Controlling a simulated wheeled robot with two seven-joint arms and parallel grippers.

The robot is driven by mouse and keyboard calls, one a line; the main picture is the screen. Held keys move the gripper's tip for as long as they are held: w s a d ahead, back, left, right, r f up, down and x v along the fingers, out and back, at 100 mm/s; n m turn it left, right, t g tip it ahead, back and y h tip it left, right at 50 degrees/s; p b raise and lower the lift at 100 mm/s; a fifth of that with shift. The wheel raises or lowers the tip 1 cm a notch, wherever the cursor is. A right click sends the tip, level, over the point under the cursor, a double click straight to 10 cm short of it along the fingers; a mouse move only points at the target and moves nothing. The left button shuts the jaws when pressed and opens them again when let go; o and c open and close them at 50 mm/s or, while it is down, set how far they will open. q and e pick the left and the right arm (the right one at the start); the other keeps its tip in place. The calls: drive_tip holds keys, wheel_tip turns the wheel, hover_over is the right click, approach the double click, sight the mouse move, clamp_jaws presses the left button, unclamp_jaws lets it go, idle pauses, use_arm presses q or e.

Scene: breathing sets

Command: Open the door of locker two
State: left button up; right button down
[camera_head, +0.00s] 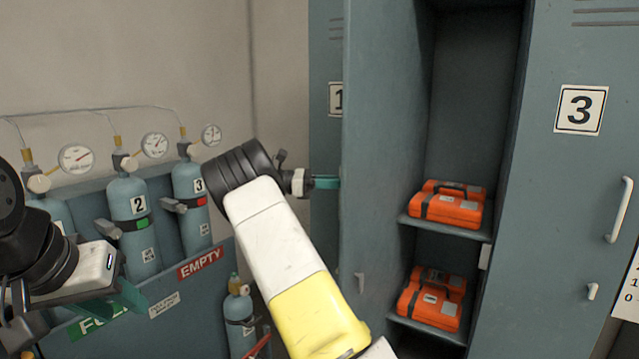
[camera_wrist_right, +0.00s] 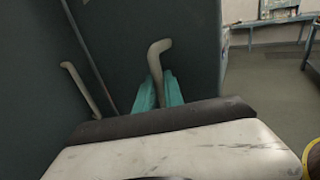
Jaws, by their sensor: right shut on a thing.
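The door of locker two (camera_head: 385,120) stands swung open to the left, seen from its inner side. In the right wrist view the outer face of the door (camera_wrist_right: 200,60) shows with its bent handle (camera_wrist_right: 159,52). My right gripper (camera_head: 326,182) is at the outer side of the door; its teal fingers (camera_wrist_right: 161,92) are closed around the handle. In the head view the door hides that handle. My left gripper (camera_head: 115,303) is at the lower left, in front of the cylinder rack, fingers apart and empty.
Inside the open locker, orange cases (camera_head: 446,205) lie on two shelves. Locker three (camera_head: 575,190) is shut at the right, with its handle (camera_head: 619,210).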

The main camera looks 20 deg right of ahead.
drive_tip(key=c, duration=1.5)
unclamp_jaws()
drive_tip(key=shift+d+r, duration=0.1)
drive_tip(key=shift+d, duration=0.1)
drive_tip(key=shift+o, duration=0.2)
drive_tip(key=shift+a, duration=0.1)
drive_tip(key=v, duration=0.7)
drive_tip(key=shift+w+a, duration=0.15)
drive_tip(key=shift+a, duration=0.15)
